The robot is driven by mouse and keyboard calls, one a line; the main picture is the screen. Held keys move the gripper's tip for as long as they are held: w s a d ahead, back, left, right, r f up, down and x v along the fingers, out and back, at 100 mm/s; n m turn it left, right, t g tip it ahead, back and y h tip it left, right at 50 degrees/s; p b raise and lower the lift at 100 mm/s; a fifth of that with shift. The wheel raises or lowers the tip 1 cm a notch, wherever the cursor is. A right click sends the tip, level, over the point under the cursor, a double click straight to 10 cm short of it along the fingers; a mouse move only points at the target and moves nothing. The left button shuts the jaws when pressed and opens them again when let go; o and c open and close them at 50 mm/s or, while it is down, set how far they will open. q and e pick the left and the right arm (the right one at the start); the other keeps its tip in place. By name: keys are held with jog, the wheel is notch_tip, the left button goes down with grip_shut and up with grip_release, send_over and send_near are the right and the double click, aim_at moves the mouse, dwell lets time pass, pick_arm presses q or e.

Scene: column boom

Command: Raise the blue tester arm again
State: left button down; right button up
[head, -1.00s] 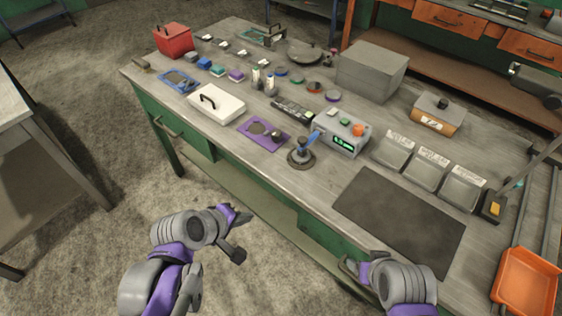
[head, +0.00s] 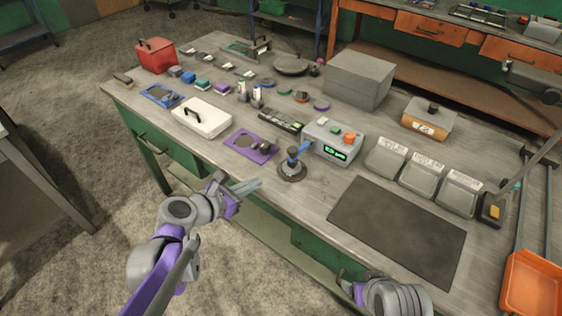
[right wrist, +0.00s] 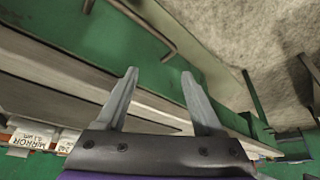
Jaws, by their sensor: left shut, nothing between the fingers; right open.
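The blue tester arm (head: 305,147) is a short blue bar at the top of a small dark stand. It slants up to the right in the head view, in front of the grey tester box (head: 322,146) with a green display. The stand's round base (head: 291,172) rests near the bench's front edge. My left gripper (head: 252,185) is shut and empty, left of the stand and apart from it, by the front edge. My right gripper shows low in the head view (head: 350,286). In the right wrist view (right wrist: 159,74) it is open and empty beside the green bench front.
A purple plate (head: 238,139) and a white lidded case (head: 202,120) lie left of the stand. A dark mat (head: 398,230) covers the bench to its right, with several grey bins (head: 422,174) behind. An orange bin (head: 531,285) stands at the lower right.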

aim_at(290, 157)
pick_arm(q)
jog(key=b+x, duration=0.1)
jog(key=x, duration=0.8)
jog(key=shift+w+d+f, duration=0.1)
jog(key=shift+d+f, duration=0.05)
jog(key=shift+w+d+r+p, duration=0.3)
jog(key=shift+w+d+r, duration=0.65)
jog(key=shift+r, duration=0.15)
jog(key=shift+w+d+r, duration=0.15)
jog(key=shift+w+r, duration=0.05)
jog(key=shift+r, duration=0.15)
jog(key=shift+r, duration=0.15)
jog(key=shift+w+r+g+p, duration=0.1)
jog(key=shift+r+g+p, duration=0.2)
jog(key=shift+g+p, duration=0.15)
